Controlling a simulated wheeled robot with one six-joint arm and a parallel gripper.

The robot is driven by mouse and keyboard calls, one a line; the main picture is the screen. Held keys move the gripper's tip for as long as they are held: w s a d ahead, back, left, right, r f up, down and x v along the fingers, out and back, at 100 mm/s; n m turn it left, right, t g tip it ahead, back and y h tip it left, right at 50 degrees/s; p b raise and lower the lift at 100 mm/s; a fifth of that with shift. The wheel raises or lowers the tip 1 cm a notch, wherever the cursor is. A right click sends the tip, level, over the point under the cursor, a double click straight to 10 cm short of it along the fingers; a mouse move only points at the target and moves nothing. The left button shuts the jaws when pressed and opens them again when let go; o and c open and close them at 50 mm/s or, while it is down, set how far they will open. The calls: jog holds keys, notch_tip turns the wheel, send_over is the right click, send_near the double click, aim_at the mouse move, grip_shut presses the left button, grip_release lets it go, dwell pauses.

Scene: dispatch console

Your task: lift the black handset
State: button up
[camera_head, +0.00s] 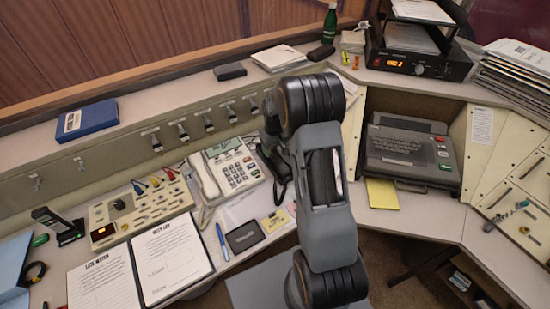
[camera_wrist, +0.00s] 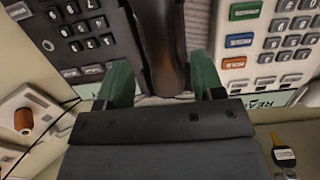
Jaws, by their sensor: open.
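The black handset (camera_wrist: 158,32) runs down the upper middle of the wrist view, beside a dark keypad (camera_wrist: 82,28) of the black phone. My gripper (camera_wrist: 161,66) has its two green fingers apart, one on each side of the handset. I cannot tell whether either finger touches it. In the head view the black phone (camera_head: 281,168) shows only in part beside my arm, which hides the rest, and I cannot make out the fingers there.
A white phone (camera_head: 233,169) stands close beside the black one; its keys (camera_wrist: 290,42) show at the right of the wrist view. A switch panel (camera_head: 140,212), an open binder (camera_head: 172,258) and a small black pad (camera_head: 245,236) lie nearby. A keyboard machine (camera_head: 412,150) stands at the right.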

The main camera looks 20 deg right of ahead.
aim_at(275, 155)
jog(key=shift+f, duration=2)
jog(key=c, duration=1.1)
jog(key=shift+r, duration=0.65)
jog(key=shift+s+a+r+p, duration=0.35)
jog(key=shift+s+a+r, duration=1.3)
jog(key=shift+r, duration=1.15)
jog(key=shift+s+a+r+p, duration=0.35)
jog(key=shift+s+a+r, duration=1.3)
jog(key=shift+r, duration=1.15)
jog(key=shift+s+a+r+p, duration=0.35)
jog(key=shift+s+a+r, duration=1.3)
jog(key=shift+r, duration=1.15)
